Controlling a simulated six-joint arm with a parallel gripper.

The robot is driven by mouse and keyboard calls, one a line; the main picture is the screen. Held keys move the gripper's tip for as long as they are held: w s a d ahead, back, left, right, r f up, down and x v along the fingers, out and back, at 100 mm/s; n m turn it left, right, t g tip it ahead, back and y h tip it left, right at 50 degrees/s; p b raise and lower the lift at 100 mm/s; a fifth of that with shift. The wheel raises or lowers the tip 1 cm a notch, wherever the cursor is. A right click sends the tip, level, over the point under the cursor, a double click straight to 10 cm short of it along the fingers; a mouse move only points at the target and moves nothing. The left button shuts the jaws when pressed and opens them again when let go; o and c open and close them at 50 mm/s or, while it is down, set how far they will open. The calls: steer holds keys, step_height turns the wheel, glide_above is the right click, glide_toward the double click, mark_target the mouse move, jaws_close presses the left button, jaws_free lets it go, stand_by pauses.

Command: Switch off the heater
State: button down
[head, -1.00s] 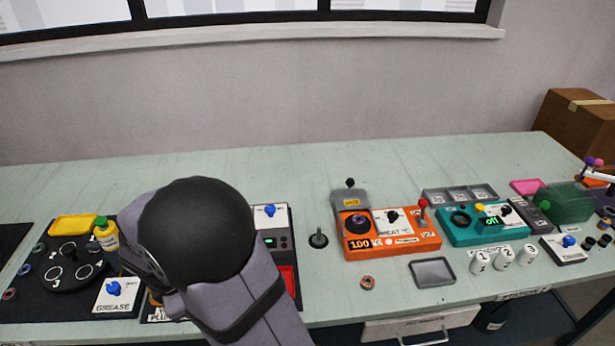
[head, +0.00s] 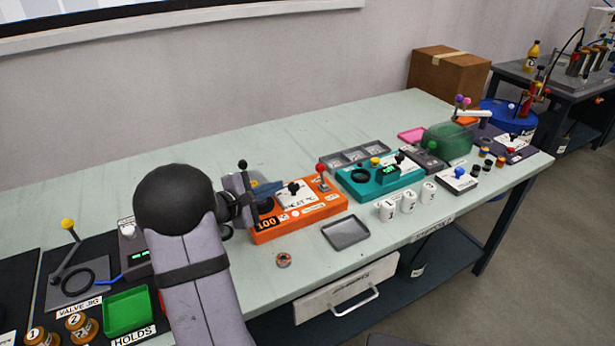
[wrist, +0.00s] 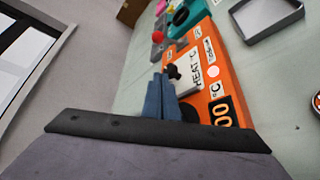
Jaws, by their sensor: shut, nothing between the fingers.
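The orange heater box (head: 315,215) sits on the bench, labelled HEAT °C, with a display reading 100. Its black knob (head: 293,188) stands on the white panel, and a red-topped lever (head: 321,170) stands at its far right end. In the wrist view the orange box (wrist: 202,55) runs up the middle, with the black knob (wrist: 173,72) just beyond my fingertips. My gripper (head: 277,186) is shut and empty, its blue fingers over the box's left part, pointing towards the knob. They also show in the wrist view (wrist: 162,82). I cannot tell whether they touch the knob.
A teal unit (head: 375,180) stands right of the heater, with grey trays (head: 353,155) behind it. The back of the bench is clear.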

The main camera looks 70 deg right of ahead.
mark_target(322, 176)
steer(key=shift+m+h, duration=0.5)
steer(key=shift+s+d+r+b, duration=0.15)
steer(key=shift+s+d, duration=0.5)
steer(key=shift+d, duration=0.2)
steer(key=shift+s+d+r+b, duration=0.1)
steer(key=shift+s+d+b, duration=0.05)
steer(key=shift+s+d, duration=0.6)
steer(key=shift+w+d, duration=0.1)
steer(key=shift+d, duration=0.1)
steer(key=shift+p+x, duration=0.9)
steer(key=shift+x, duration=4)
steer(key=shift+f+b, duration=0.1)
steer(key=shift+b, duration=0.7)
